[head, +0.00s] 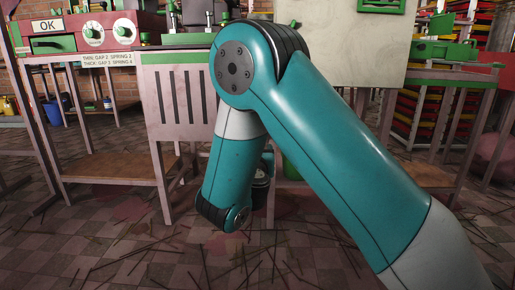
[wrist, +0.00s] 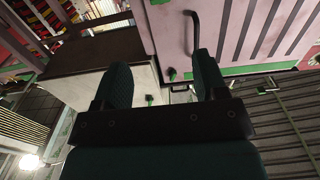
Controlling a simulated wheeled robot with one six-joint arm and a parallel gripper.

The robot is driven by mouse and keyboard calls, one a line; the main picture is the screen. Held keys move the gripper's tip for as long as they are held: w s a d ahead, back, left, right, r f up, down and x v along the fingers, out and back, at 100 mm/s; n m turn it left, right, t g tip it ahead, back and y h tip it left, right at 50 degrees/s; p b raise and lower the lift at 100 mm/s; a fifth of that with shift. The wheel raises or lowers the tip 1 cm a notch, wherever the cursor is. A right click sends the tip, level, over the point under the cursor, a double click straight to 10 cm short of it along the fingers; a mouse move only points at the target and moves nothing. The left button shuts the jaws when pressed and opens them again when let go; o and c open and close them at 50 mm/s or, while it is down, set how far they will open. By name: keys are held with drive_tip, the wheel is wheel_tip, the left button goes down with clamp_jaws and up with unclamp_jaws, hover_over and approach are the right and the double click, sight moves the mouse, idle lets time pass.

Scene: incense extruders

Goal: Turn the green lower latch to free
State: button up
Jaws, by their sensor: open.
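In the wrist view my gripper (wrist: 161,60) is open, its two dark fingers spread with nothing between them. Beyond the fingers is a pink slotted panel (wrist: 225,30) with a dark bent handle (wrist: 193,30). A small green piece (wrist: 172,74) shows at the panel's edge between the fingers; it may be the lower latch, but its turn position cannot be told. Another small green piece (wrist: 149,99) lies lower, close to the left finger. In the head view the slotted panel (head: 180,100) stands behind my arm, which hides my gripper and the latch area.
Wooden lower shelves (head: 120,166) stand left of my arm. A green-topped table (head: 450,77) is at the right. Thin sticks litter the tiled floor (head: 150,260).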

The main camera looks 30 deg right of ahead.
drive_tip(key=p+x, duration=0.6)
drive_tip(key=x, duration=1.1)
drive_tip(key=shift+p, duration=0.3)
drive_tip(key=shift+w+d, duration=0.15)
drive_tip(key=shift+c, duration=0.2)
drive_tip(key=c, duration=0.9)
